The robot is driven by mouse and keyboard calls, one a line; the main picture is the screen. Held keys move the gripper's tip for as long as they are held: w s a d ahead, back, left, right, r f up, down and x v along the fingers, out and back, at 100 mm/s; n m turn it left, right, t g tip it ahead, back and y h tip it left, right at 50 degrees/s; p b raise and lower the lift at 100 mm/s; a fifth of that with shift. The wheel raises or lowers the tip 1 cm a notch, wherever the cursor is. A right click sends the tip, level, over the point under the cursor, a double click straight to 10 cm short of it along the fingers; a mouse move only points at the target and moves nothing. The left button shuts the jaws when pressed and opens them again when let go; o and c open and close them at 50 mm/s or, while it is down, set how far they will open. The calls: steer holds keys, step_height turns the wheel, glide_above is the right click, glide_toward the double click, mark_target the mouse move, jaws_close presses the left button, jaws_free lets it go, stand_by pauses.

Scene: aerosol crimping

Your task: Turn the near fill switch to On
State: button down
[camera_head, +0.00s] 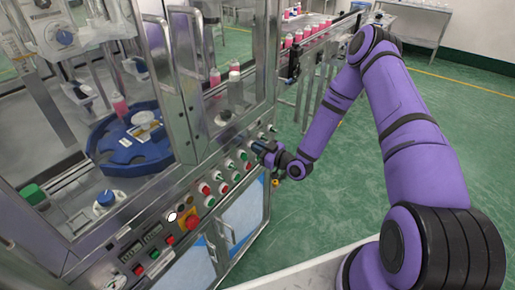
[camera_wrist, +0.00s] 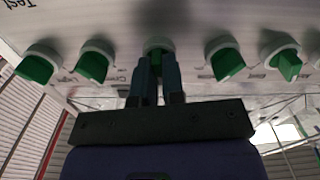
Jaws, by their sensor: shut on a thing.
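My gripper (camera_head: 264,148) is at the right part of the machine's front control panel (camera_head: 157,219). In the wrist view its two dark fingers (camera_wrist: 158,72) are close together on a green switch (camera_wrist: 158,43) in a white collar, in the middle of a row. The fingers partly cover this switch, so its exact angle is hard to tell. Other green switches stand on both sides, including one to the left (camera_wrist: 92,66) and one to the right (camera_wrist: 226,63). The labels are upside down and mostly too blurred to read, so I cannot tell which one is the near fill switch.
Red and green buttons (camera_head: 205,189) and a red emergency stop on yellow (camera_head: 190,221) lie along the panel to the left of my gripper. Glass doors with metal handles (camera_head: 187,75) rise above the panel. Pink bottles (camera_head: 299,36) stand on a conveyor behind. Green floor is open to the right.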

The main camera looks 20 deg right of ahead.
steer(key=shift+w+d+f+m, duration=0.1)
steer(key=shift+d+m, duration=0.05)
steer(key=shift+m, duration=3.65)
steer(key=c, duration=1.2)
jaws_free()
steer(key=v, duration=1.1)
steer(key=shift+w, duration=0.1)
